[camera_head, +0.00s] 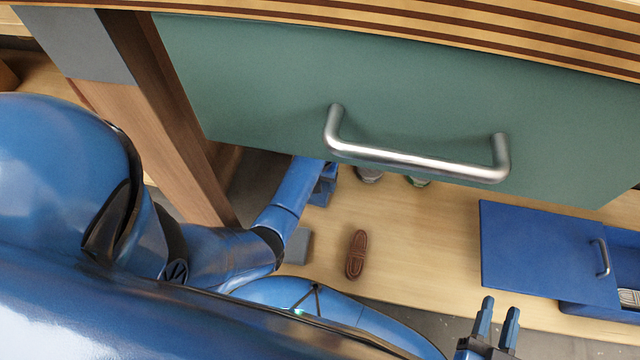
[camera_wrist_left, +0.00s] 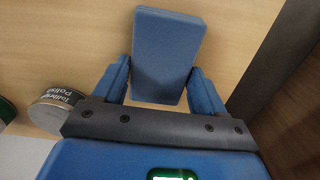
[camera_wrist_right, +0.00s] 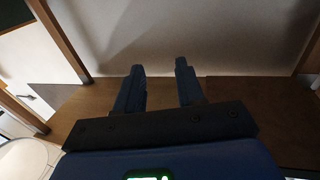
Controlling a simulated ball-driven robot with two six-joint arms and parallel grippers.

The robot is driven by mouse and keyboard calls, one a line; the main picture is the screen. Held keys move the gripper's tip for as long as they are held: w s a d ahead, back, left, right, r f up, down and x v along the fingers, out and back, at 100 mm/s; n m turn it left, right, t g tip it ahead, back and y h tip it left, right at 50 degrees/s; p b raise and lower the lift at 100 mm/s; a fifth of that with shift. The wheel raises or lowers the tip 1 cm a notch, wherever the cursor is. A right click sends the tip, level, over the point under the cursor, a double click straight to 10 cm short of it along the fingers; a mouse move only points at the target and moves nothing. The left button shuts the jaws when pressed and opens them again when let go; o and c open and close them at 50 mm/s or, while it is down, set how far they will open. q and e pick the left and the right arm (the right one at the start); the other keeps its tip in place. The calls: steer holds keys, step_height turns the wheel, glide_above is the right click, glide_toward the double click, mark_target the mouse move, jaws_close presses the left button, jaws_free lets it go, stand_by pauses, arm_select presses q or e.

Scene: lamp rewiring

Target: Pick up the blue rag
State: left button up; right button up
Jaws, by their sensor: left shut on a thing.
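The blue rag (camera_wrist_left: 168,40) is a flat, folded, slab-like blue cloth in the left wrist view. My left gripper (camera_wrist_left: 160,72) is shut on it, with one finger against each side edge. In the head view my left gripper (camera_head: 325,184) reaches in beneath the green drawer front, which partly hides it. I cannot make out the rag clearly there. My right gripper (camera_head: 500,308) is at the lower right of the head view. Its fingers are apart with nothing between them; the right wrist view (camera_wrist_right: 160,68) also shows it empty.
A green drawer front (camera_head: 270,90) with a metal handle (camera_head: 415,160) overhangs the wooden surface. A brown brush (camera_head: 357,254) and a grey block (camera_head: 298,246) lie below. A polish tin (camera_wrist_left: 58,103) stands beside the left gripper. A blue drawer unit (camera_head: 545,255) is at right.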

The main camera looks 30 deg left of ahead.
arm_select(q)
steer(key=shift+r+p, duration=0.6)
steer(key=shift+r, duration=0.25)
step_height(320, 180, up, 19)
steer(key=p, duration=1.2)
steer(key=shift+r+p, duration=0.2)
steer(key=shift+p, duration=0.1)
arm_select(e)
step_height(320, 180, up, 12)
steer(key=shift+s+g, duration=0.2)
steer(key=shift+g, duration=0.1)
